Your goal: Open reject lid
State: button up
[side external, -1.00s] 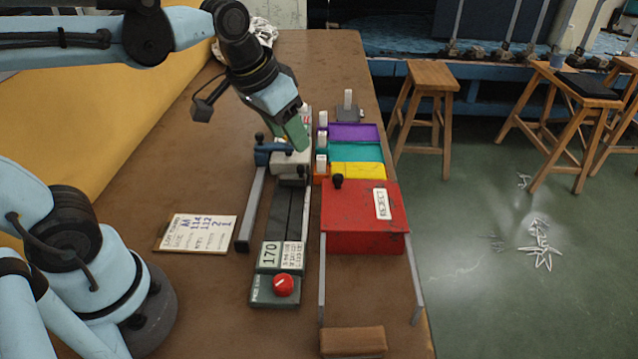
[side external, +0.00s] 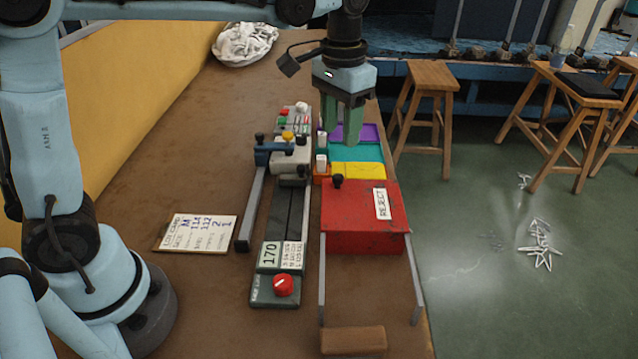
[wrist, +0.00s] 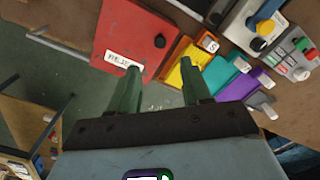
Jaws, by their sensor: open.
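The red reject box (side external: 362,240) stands near the right edge of the table, its red lid (side external: 350,205) shut on top. The lid carries a white REJECT label (side external: 381,204) and a black knob (side external: 337,181) at its far left corner. In the wrist view the red lid (wrist: 135,40) is at the upper left, with the black knob (wrist: 160,41) near its right side. My gripper (side external: 345,143) has green fingers, points down and is open and empty above the teal and purple trays, beyond the lid. Its fingers also show in the wrist view (wrist: 160,82), apart from the knob.
Yellow (side external: 358,170), teal (side external: 370,152) and purple (side external: 368,131) trays with white-tipped handles sit behind the reject box. A press device with a red dial (side external: 283,285) is on the left. A card (side external: 198,232) lies farther left. A brown block (side external: 353,341) is in front.

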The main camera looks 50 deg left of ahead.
aim_at(338, 176)
notch_tip(338, 176, down, 10)
jog(key=shift+r, duration=0.25)
dwell(0.3)
grip_shut()
